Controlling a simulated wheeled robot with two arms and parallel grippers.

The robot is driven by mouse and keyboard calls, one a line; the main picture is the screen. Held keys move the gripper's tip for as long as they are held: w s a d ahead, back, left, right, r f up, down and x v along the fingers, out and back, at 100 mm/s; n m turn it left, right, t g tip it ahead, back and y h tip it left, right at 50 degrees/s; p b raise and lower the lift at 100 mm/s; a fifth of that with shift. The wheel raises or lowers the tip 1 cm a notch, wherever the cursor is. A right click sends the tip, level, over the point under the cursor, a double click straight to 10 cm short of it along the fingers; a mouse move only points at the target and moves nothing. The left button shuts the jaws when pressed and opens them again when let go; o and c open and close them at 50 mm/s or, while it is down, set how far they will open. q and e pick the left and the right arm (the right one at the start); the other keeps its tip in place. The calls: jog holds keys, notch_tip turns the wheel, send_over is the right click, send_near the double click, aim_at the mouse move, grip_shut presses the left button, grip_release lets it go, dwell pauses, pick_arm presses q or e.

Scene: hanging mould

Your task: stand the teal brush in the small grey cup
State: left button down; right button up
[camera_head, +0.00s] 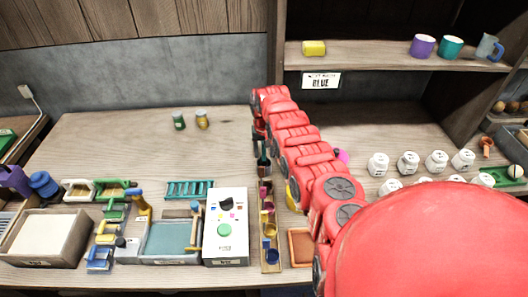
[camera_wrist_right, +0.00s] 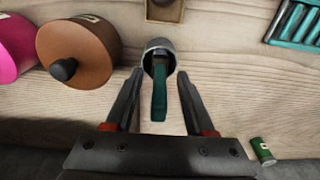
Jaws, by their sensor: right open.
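The small grey cup (camera_wrist_right: 158,48) shows in the right wrist view, its opening facing my gripper. The teal brush (camera_wrist_right: 159,95) has one end inside the cup's mouth, and its handle sticks out toward the wrist camera. My right gripper (camera_wrist_right: 160,75) is open, its two dark fingers on either side of the brush with visible gaps, the tips close to the cup. In the head view my right gripper (camera_head: 261,140) is at the far end of the red arm, over the table; the arm hides part of this spot. My left gripper is not in view.
Brown (camera_wrist_right: 78,52) and pink (camera_wrist_right: 14,48) round pieces lie left of the cup in the wrist view. A green jar (camera_wrist_right: 263,152) and a teal rack (camera_wrist_right: 296,22) are at right. The white box (camera_head: 226,245) stands near the front. The table's back left is mostly clear.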

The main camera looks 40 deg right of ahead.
notch_tip(320, 180, up, 17)
jog(key=s+b, duration=0.1)
jog(key=b, duration=0.2)
jog(key=shift+a+r, duration=0.2)
jog(key=shift+a, duration=0.2)
jog(key=shift+s, duration=0.15)
dwell(0.5)
